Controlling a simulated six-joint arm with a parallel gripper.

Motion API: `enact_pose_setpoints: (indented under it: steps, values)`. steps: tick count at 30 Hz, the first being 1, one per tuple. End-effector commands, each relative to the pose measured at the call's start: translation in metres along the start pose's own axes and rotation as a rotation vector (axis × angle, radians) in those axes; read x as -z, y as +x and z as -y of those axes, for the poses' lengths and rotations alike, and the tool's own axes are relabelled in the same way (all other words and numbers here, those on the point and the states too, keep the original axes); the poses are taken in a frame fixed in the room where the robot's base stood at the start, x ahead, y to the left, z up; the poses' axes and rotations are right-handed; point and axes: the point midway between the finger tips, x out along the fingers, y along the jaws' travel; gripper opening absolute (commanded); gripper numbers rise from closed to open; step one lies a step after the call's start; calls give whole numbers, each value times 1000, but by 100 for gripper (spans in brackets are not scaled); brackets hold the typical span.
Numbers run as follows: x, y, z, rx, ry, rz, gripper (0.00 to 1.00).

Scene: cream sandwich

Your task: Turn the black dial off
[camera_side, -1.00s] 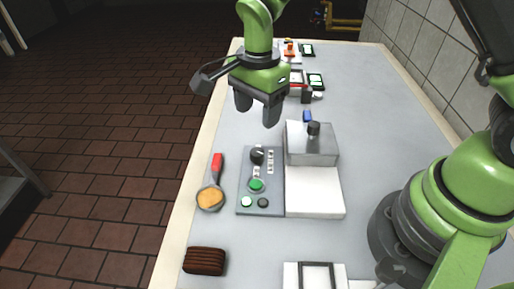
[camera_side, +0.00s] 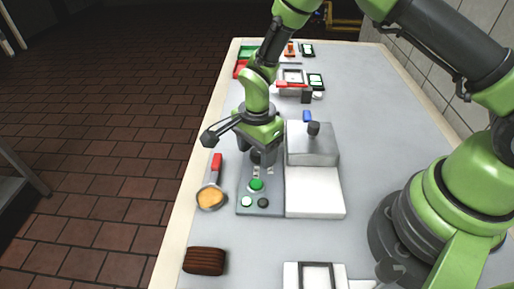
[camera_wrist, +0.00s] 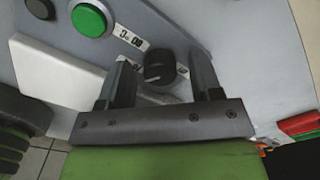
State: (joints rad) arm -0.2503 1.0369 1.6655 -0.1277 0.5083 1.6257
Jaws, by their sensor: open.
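The black dial (camera_wrist: 160,68) sits on the grey control panel (camera_wrist: 190,22). In the wrist view the dial shows between the two fingers of my open gripper (camera_wrist: 162,74), with a gap on each side. White labels are beside the dial. In the side view my gripper (camera_side: 262,158) is low over the far end of the panel (camera_side: 246,208) and largely covers the dial. A lit green button (camera_wrist: 90,20) is on the same panel; it also shows in the side view (camera_side: 256,185).
A metal box with a black knob (camera_side: 312,145) and a white plate (camera_side: 314,192) stand right of the panel. A red-handled ladle (camera_side: 211,196) lies left of it. A dark brown block (camera_side: 204,262) lies at the front left. Red and green trays (camera_side: 243,60) stand at the far end.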

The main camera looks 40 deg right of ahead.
Motion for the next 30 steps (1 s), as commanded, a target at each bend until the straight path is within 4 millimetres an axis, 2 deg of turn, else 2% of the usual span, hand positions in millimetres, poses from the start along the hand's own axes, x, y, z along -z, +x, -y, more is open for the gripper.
enact_pose_setpoints:
  steps: [2, 6, 8, 9, 20, 30]
  values:
    - [0, 0, 0, 0, 0, 0, 59]
    - [0, 0, 0, 0, 0, 0, 27]
    - [0, 0, 0, 0, 0, 0, 13]
    - [0, 0, 0, 0, 0, 0, 10]
    - [0, -1, 0, 0, -53, 0, 10]
    - [0, -1, 0, 0, -298, -1, 10]
